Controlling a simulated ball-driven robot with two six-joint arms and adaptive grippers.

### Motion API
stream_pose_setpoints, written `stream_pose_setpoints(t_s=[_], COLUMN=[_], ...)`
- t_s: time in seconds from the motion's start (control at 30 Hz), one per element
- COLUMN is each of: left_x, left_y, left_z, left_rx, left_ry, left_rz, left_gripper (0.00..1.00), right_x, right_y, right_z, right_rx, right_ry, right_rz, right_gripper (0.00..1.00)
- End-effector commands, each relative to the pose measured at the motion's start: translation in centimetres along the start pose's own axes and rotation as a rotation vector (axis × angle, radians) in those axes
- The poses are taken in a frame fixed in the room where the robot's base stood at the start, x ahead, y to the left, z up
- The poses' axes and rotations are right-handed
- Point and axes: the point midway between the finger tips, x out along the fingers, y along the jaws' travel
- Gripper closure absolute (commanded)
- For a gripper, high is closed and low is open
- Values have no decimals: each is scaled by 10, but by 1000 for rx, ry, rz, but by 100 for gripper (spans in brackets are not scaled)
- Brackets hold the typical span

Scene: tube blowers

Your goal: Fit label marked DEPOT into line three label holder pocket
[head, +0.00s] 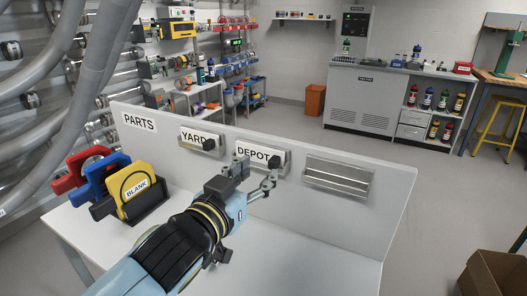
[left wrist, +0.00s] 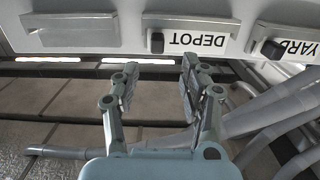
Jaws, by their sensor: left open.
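The white DEPOT label (head: 252,155) with its black knob sits in the middle holder on the upright panel. It also shows upside down in the left wrist view (left wrist: 202,40). The line three label holder pocket, taken as the rightmost holder (head: 338,178), is empty; it shows at the left in the wrist view (left wrist: 75,38). My left gripper (head: 257,177) is open and empty in front of the DEPOT label. In the left wrist view its fingers (left wrist: 159,70) are spread, with the knob above the gap and apart from them. My right gripper is not seen.
A YARD label (head: 195,138) with a black knob sits in the left holder. A PARTS sign (head: 139,122) is on the panel. A black rack with red, blue and yellow BLANK pieces (head: 131,190) stands on the white table (head: 300,260). The table right of my arm is clear.

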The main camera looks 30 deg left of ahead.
Motion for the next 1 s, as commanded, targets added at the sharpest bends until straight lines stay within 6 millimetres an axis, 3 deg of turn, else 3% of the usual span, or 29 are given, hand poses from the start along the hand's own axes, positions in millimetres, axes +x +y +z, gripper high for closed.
stream_pose_setpoints(t_s=[0.17,0.43,0.73,1.0], left_x=[15,55,62,62], left_y=[0,4,4,4], left_z=[0,1,3,2], left_rx=[-1,-1,0,0], left_ry=[0,-1,-2,-2], left_rz=[0,-1,-1,-1], left_gripper=[56,56,56,88], right_x=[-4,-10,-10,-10], right_y=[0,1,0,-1], right_z=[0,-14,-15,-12], right_rx=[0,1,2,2], right_ry=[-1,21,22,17], right_rz=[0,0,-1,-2], right_gripper=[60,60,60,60])
